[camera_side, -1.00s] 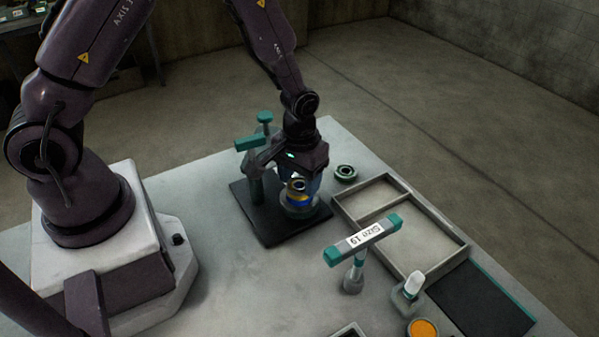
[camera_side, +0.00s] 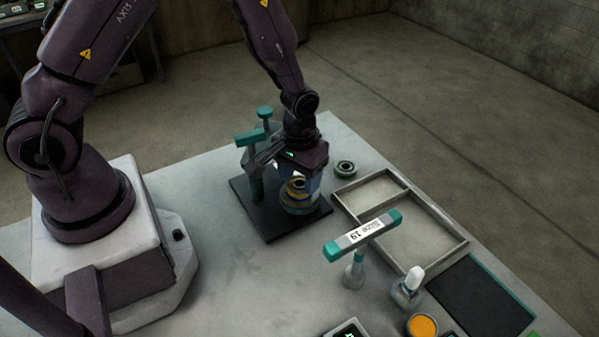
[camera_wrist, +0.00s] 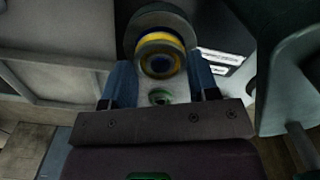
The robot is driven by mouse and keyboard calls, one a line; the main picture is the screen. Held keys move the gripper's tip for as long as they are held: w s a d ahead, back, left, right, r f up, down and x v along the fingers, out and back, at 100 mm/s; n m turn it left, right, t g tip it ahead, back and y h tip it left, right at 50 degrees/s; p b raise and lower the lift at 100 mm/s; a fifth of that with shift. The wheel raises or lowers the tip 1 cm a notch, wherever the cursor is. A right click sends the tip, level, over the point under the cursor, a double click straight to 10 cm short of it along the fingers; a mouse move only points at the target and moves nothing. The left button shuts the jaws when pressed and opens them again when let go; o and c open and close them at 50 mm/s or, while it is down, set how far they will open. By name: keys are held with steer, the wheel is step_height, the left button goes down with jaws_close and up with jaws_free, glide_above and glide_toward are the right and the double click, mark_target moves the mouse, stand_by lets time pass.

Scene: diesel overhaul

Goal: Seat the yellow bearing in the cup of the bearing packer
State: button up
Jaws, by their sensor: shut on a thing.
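The yellow bearing (camera_side: 296,185) is between the fingers of my gripper (camera_side: 298,183), low over the packer's cup. In the wrist view the yellow-ringed bearing (camera_wrist: 160,40) lies between the two blue fingers, against the round cup (camera_wrist: 158,17). My gripper is shut on it. The bearing packer (camera_side: 252,165) has a teal-topped post and a dark base plate (camera_side: 277,228). Its cup (camera_side: 299,208) stands on that plate under my gripper. The fingers hide part of the bearing, and I cannot tell whether it rests fully in the cup.
A green-ringed bearing (camera_side: 345,168) lies behind the packer's right side. A grey divided tray (camera_side: 432,258) is to the right. A teal-ended T-shaped stand (camera_side: 355,272) rises in front. A white-capped bottle (camera_side: 408,287) and an orange-filled tin (camera_side: 422,326) stand near the front.

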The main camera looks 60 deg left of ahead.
steer(key=shift+f, duration=0.45)
steer(key=o, duration=1.2)
steer(key=shift+o, duration=0.2)
steer(key=shift+r, duration=3.5)
steer(key=shift+r, duration=0.1)
steer(key=shift+r, duration=1.9)
